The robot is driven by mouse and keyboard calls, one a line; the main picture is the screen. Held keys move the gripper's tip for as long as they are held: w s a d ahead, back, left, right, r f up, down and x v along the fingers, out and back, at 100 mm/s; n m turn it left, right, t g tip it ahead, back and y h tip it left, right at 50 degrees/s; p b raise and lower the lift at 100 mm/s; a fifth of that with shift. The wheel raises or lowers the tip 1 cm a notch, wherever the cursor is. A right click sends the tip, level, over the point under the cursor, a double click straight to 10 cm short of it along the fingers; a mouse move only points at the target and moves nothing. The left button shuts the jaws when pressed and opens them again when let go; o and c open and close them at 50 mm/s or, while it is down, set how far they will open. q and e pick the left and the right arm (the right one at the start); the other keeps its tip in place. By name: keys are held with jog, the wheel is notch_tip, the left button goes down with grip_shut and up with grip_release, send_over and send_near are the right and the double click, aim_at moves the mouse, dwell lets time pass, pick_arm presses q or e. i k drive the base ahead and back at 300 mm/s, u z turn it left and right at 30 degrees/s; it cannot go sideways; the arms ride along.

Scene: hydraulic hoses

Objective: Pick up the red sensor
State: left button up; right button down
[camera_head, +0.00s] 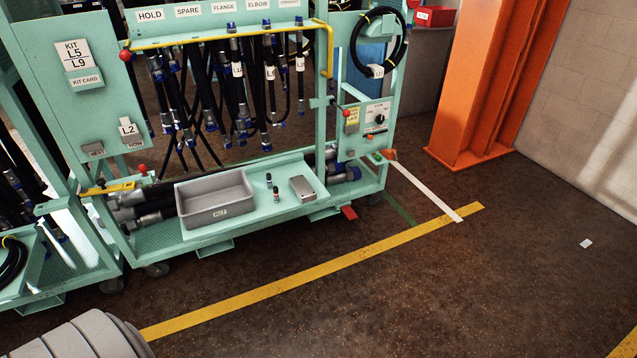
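Two small dark upright cylinders stand on the cart's pale green lower shelf (245,222), between a grey bin and a small grey box. The rear cylinder (268,177) is dark. The front cylinder (276,191) seems to have a reddish lower part, but it is too small to tell whether it is the red sensor. No other thing is clearly a sensor. Neither of my grippers shows in the head view.
The grey bin (216,199) and grey box (302,188) flank the cylinders. Hoses (238,85) hang above the shelf. An orange column (485,80) stands at right. The floor before the cart is mostly clear.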

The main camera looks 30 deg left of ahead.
aim_at(276, 190)
jog(key=z, duration=0.25)
jog(key=i, duration=1.9)
jog(key=u, duration=0.4)
jog(key=i, duration=1)
jog(key=u, duration=1.65)
jog(key=i, duration=0.85)
jog(key=u, duration=0.7)
